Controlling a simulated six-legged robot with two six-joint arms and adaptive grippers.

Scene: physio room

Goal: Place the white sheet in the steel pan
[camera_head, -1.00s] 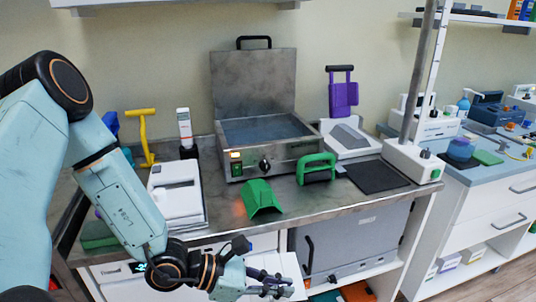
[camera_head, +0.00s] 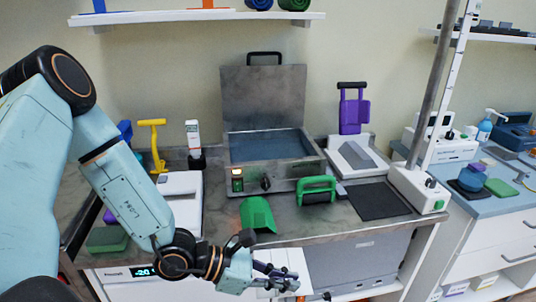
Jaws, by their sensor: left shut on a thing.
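The steel pan (camera_head: 233,154) stands at the back middle of the steel counter, its lid (camera_head: 262,95) raised and its blue-grey inside exposed. My left gripper (camera_head: 284,279) is low at the counter's front edge, in front of and below the pan. It is shut on the white sheet (camera_head: 297,258), which shows as a pale patch behind and beside the fingers. Much of the sheet is hidden by the fingers or hard to tell from the white cabinet front. My right gripper is not in view.
A green angled piece (camera_head: 258,214) and a green-handled tool (camera_head: 317,190) lie in front of the pan. A white device (camera_head: 182,192) is on the left, a dark mat (camera_head: 378,201) on the right. A purple-handled tool (camera_head: 352,112) stands behind a grey-white block (camera_head: 356,157).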

